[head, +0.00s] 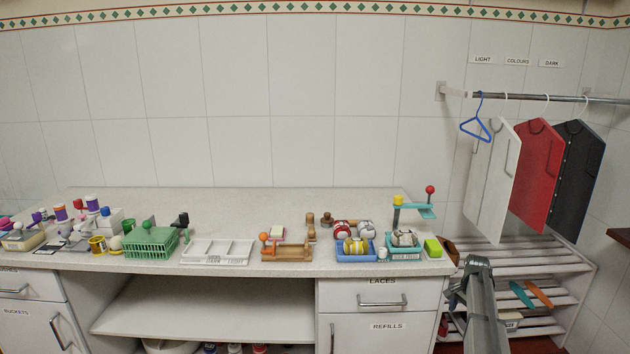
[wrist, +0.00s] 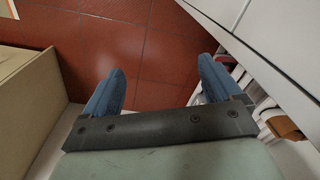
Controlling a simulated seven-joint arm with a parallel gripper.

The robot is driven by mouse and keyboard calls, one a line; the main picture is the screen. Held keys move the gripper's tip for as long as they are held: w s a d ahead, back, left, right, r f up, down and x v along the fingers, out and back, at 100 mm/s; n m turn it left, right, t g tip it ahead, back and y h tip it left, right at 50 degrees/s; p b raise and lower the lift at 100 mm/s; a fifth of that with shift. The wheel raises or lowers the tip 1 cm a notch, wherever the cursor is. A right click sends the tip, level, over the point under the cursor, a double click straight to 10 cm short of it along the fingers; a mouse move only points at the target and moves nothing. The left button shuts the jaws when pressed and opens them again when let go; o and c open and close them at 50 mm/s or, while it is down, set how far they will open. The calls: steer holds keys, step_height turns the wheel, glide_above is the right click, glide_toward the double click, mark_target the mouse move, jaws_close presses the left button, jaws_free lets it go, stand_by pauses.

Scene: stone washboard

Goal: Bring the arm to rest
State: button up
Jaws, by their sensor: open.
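My gripper (wrist: 160,88) is open in the wrist view, with its two blue fingers apart and nothing between them. Red floor tiles (wrist: 150,50) show below and beyond the fingertips. In the head view my arm (head: 482,300) stands at the lower right, in front of the slatted rack and just right of the counter's end. The fingers cannot be made out clearly in the head view.
The stone counter (head: 230,205) carries trays, a green basket (head: 150,242) and a blue tray (head: 356,257). Garments and a blue hanger (head: 476,128) hang from a rail at the right. The slatted rack (head: 570,268) holds shoes. In the wrist view a pale panel (wrist: 28,110) stands close at left.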

steer(key=s+a+f+n+g, duration=0.4)
steer(key=s+a+f+n, duration=0.2)
steer(key=s+a+f, duration=1.75)
steer(key=s+a+f+n+g, duration=0.1)
steer(key=s+a+f+n, duration=0.1)
steer(key=s, duration=0.9)
steer(key=s+a+f+n+g, duration=0.1)
steer(key=s+a+f+n, duration=0.1)
steer(key=s, duration=0.9)
steer(key=s+a+f+n+g, duration=0.1)
steer(key=s+a+f+n, duration=0.2)
steer(key=s, duration=0.8)
steer(key=shift+s+a+f, duration=0.35)
steer(key=shift+a+f, duration=0.25)
steer(key=shift+a, duration=0.65)
